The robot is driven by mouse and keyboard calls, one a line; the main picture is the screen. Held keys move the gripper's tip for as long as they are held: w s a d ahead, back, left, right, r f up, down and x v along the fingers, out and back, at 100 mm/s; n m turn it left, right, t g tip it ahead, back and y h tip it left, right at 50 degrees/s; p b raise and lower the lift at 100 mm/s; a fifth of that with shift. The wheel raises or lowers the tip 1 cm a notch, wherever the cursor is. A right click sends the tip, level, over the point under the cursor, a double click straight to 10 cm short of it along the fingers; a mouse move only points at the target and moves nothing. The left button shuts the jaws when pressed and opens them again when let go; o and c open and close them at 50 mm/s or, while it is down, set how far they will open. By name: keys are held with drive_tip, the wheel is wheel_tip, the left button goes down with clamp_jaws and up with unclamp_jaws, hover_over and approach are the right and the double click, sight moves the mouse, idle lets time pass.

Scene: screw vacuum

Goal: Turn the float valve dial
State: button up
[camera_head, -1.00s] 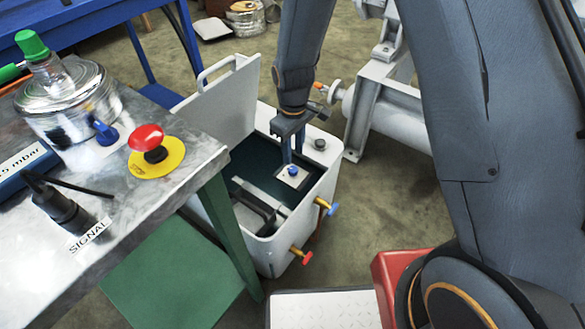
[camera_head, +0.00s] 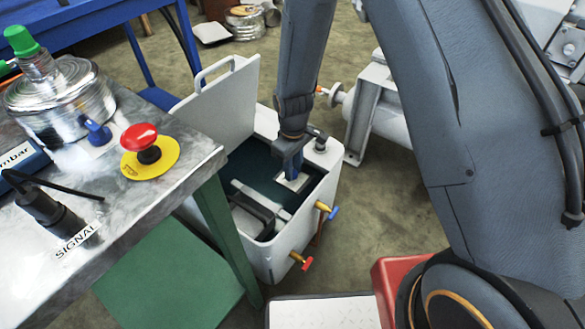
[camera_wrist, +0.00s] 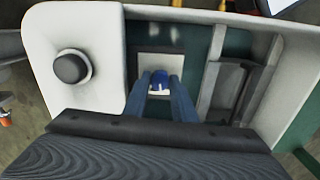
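The float valve dial is a small blue knob (camera_wrist: 159,79) on a pale square plate (camera_wrist: 160,66) inside the open white tank (camera_head: 318,205). My gripper (camera_wrist: 160,82) points down into the tank, with its two blue fingers on either side of the dial. The fingertips are at or very near its sides; I cannot tell whether they press on it. In the head view my gripper (camera_head: 291,178) is seen nearly edge-on over the plate (camera_head: 294,182) and hides the dial.
The tank's raised lid (camera_head: 222,105) stands at the left. A dark round knob (camera_wrist: 71,67) is on the tank top. A blue-handled valve (camera_head: 328,209) and a red-handled valve (camera_head: 302,261) stick out in front. The metal workbench (camera_head: 150,205) is close at left.

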drive_tip(key=shift+r+m+p, duration=0.1)
drive_tip(key=shift+m+p, duration=0.2)
drive_tip(key=shift+p, duration=0.05)
drive_tip(key=shift+m+p, duration=0.8)
drive_tip(key=shift+p, duration=0.05)
drive_tip(key=shift+w+m+p, duration=0.15)
drive_tip(key=shift+m+p, duration=1.1)
drive_tip(key=shift+m, duration=0.55)
drive_tip(key=o, duration=0.7)
drive_tip(key=shift+o, duration=0.2)
drive_tip(key=shift+r+p, duration=0.7)
drive_tip(key=shift+r, duration=3.2)
